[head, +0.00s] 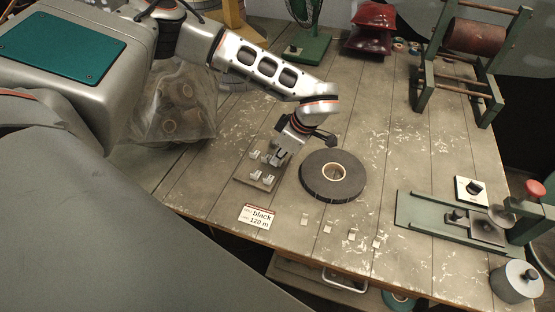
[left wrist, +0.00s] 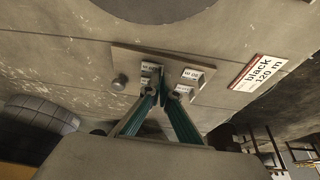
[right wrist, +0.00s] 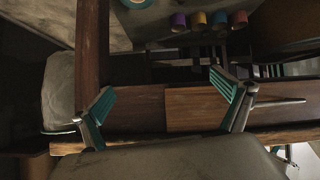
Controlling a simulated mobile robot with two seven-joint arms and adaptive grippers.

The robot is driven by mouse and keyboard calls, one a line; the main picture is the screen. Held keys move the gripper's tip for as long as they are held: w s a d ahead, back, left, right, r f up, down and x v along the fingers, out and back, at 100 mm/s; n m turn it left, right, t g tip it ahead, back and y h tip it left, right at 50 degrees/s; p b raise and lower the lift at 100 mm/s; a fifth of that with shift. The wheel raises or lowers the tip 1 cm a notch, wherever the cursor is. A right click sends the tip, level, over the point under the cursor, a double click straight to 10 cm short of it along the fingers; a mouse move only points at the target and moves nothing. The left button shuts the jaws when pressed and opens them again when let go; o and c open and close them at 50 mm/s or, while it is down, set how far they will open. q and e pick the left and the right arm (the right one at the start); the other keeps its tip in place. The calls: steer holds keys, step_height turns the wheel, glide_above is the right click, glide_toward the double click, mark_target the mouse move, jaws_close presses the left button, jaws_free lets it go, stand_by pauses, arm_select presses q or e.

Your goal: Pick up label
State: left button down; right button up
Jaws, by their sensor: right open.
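A small board (head: 243,179) on the table bears several little holders with white labels. My left gripper (head: 279,157) is down at the board's far right side in the head view. In the left wrist view its teal fingers (left wrist: 164,94) lean together at the holders, with their tips close to each other. Whether a label is between them is unclear. My right gripper (right wrist: 165,92) is open and empty in the right wrist view; it is outside the head view.
A large black tape roll (head: 318,181) lies just right of the left gripper. A "black 120 m" card (head: 257,217) and several small pale pieces (head: 327,229) lie near the front edge. A green device (head: 430,214) stands right, a winding frame (head: 430,88) at back right.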

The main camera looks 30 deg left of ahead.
arm_select(q)
step_height(320, 180, up, 19)
steer(key=shift+r+p, duration=0.2)
steer(key=shift+p, duration=0.15)
steer(key=shift+r, duration=0.2)
stand_by(0.3)
steer(key=shift+r+p, duration=0.65)
steer(key=shift+p, duration=0.45)
steer(key=shift+r, duration=0.1)
steer(key=shift+r+p, duration=0.3)
steer(key=shift+p, duration=0.15)
steer(key=shift+r+p, duration=0.5)
steer(key=shift+p, duration=0.1)
